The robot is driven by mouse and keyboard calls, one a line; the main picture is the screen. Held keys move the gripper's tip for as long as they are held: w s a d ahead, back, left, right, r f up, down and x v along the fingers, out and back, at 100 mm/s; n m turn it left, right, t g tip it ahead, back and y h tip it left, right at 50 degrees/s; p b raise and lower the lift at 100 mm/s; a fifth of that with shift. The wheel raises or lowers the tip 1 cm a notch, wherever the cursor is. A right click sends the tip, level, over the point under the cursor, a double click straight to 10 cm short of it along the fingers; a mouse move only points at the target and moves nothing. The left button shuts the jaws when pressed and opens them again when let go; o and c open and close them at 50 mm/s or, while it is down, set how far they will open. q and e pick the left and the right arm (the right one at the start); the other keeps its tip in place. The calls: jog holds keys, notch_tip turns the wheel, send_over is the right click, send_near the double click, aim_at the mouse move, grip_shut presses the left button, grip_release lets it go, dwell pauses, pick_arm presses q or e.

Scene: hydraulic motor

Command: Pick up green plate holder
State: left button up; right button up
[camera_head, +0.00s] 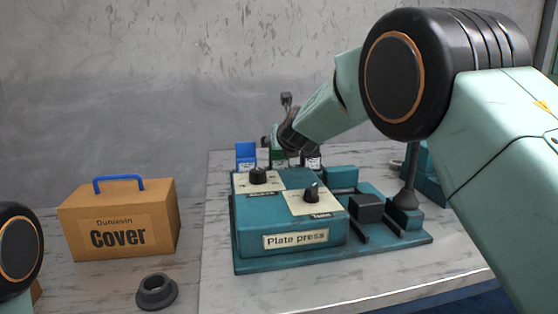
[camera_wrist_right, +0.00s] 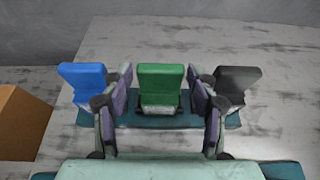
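The green plate holder (camera_wrist_right: 162,84) stands upright in the middle of a row of three holders. It shows in the head view (camera_head: 279,158), partly hidden by my right arm. My right gripper (camera_wrist_right: 160,92) is open, with one finger on each side of the green holder. A small gap shows between each finger and the holder. A blue holder (camera_wrist_right: 84,80) is on the left and a black holder (camera_wrist_right: 236,80) on the right, both just outside the fingers. My left gripper is not in view.
The teal plate press (camera_head: 290,240) with knobs stands in front of the holders on the marbled table (camera_head: 330,285). A cardboard cover box (camera_head: 120,220) with a blue handle is at the left. A dark ring (camera_head: 157,292) lies near the front.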

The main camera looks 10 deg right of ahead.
jog(key=c, duration=1)
jog(key=shift+c, duration=0.4)
jog(key=shift+r, duration=0.1)
